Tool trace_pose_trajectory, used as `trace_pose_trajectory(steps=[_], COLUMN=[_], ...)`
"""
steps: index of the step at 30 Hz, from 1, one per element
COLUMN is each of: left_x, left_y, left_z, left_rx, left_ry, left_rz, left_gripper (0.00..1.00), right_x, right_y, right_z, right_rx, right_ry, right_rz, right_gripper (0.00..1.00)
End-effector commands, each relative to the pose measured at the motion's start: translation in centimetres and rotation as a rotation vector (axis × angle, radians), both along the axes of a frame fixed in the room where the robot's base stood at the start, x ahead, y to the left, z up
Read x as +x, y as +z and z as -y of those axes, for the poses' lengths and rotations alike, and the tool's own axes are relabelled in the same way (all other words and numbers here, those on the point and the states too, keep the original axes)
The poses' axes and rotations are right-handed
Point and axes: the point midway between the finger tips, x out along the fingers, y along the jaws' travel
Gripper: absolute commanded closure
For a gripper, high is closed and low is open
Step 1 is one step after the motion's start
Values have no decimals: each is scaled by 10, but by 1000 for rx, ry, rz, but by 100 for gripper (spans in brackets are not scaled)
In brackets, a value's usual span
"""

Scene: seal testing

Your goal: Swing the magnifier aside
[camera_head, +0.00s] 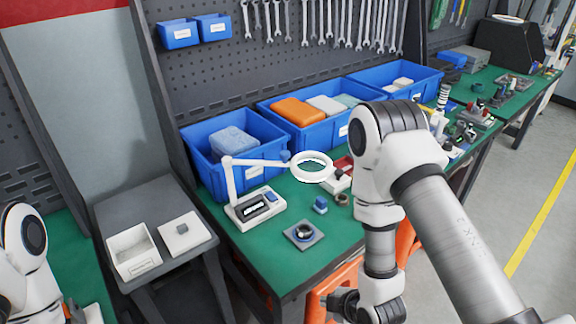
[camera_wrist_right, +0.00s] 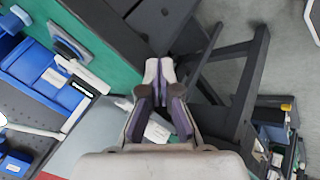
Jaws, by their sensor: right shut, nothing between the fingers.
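The magnifier, a white ring lens (camera_head: 312,167), shows in the head view on a jointed white arm (camera_head: 257,162). The arm rises from a white base with a dark display (camera_head: 255,208) on the green bench. The ring hangs over the bench, right of the base. My right gripper (camera_head: 343,304) is low in the head view, below and apart from the magnifier, partly hidden by my own arm. In the right wrist view its fingers (camera_wrist_right: 158,72) are together and empty. My left arm shows at the left edge; its gripper is out of view.
A square pad with a dark ring (camera_head: 304,234) and a small blue block (camera_head: 320,204) lie on the green bench. Blue bins (camera_head: 228,150) line its back. A grey side table (camera_head: 150,200) holds a white tray (camera_head: 131,250). Orange stools (camera_head: 330,286) stand by the front edge.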

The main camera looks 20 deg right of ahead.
Motion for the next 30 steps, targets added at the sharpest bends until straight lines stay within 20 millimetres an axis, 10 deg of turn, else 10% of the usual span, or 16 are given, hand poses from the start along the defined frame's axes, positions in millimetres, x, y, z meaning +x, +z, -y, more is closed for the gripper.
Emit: trace_pose_trajectory(steps=[3,6,12,30], left_x=[0,0,0,0], left_y=[-34,-54,-66,-31], left_z=[0,0,0,0], left_rx=[0,0,0,0], left_ry=[0,0,0,0], left_rz=[-1,-1,-1,0], left_gripper=[44,44,44,44], right_x=[87,130,151,251], right_y=[73,151,235,231], right_z=[-7,-8,-6,-31], right_rx=[-130,-203,-229,-228], right_ry=[204,256,240,239], right_rz=[402,669,874,876], right_gripper=[100,100,100,100])
